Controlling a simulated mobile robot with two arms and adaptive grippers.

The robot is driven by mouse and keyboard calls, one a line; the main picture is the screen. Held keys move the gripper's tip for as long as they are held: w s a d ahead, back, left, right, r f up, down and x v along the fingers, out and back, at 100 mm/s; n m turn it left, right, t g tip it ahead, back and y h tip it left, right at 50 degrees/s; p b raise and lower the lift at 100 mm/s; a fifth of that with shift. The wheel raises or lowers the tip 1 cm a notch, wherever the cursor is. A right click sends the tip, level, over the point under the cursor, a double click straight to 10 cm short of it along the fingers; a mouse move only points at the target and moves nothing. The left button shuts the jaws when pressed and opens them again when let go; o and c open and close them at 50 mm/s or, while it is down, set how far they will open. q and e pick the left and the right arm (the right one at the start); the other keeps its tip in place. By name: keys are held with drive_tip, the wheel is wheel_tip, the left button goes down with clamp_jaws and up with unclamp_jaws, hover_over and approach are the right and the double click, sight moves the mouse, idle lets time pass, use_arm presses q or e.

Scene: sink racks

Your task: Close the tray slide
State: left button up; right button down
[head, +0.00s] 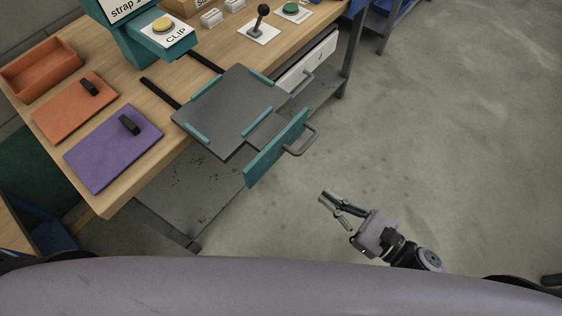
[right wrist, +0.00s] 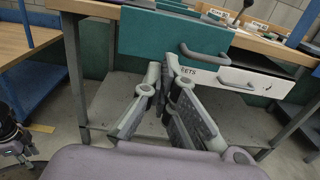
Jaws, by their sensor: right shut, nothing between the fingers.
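The tray slide is a dark grey plate (head: 228,105) with teal edge strips, sticking out past the bench's front edge on black rails. Its teal front panel (head: 276,149) carries a grey bar handle (head: 302,140). In the right wrist view the teal panel (right wrist: 165,35) and its handle (right wrist: 205,53) are ahead of my fingers. My right gripper (head: 323,197) is shut and empty, in free air apart from the handle, nearer to me. Part of what looks like my left gripper shows at the left edge of the right wrist view; its fingers are unclear.
The wooden bench (head: 118,186) holds a purple board (head: 105,155), an orange board (head: 65,112), an orange bin (head: 42,78) and a teal clip stand (head: 130,45). A white drawer (head: 300,68) is beside the slide. A grey lower shelf (head: 190,195) is below. The floor at right is clear.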

drive_tip(key=p, duration=0.4)
approach(269, 157)
drive_tip(key=x, duration=0.7)
drive_tip(key=shift+w, duration=0.1)
drive_tip(key=shift+f, duration=0.1)
drive_tip(key=shift+w+a, duration=0.1)
